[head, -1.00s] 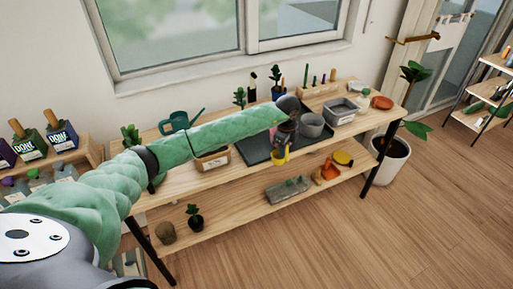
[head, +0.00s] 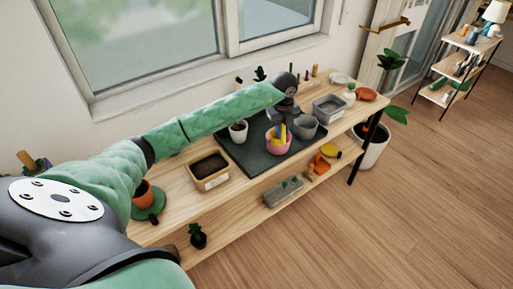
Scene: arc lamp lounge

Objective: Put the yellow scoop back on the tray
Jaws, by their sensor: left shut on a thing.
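My left gripper (head: 282,124) is over the dark tray (head: 245,161) on the wooden bench and is shut on the yellow scoop (head: 276,133). The scoop shows as a small yellow shape just below the gripper, in line with a pink pot (head: 279,147). I cannot tell whether the scoop is inside the pot, in front of it or touching it. The fingertips are small and partly hidden by the wrist. My right gripper is not in view.
A grey pot (head: 305,128) stands right of the pink pot, and a white pot with a plant (head: 238,132) stands to its left. A soil-filled box (head: 209,170) is left of the tray. A grey bin (head: 329,108) is to the right. The tray's front left is clear.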

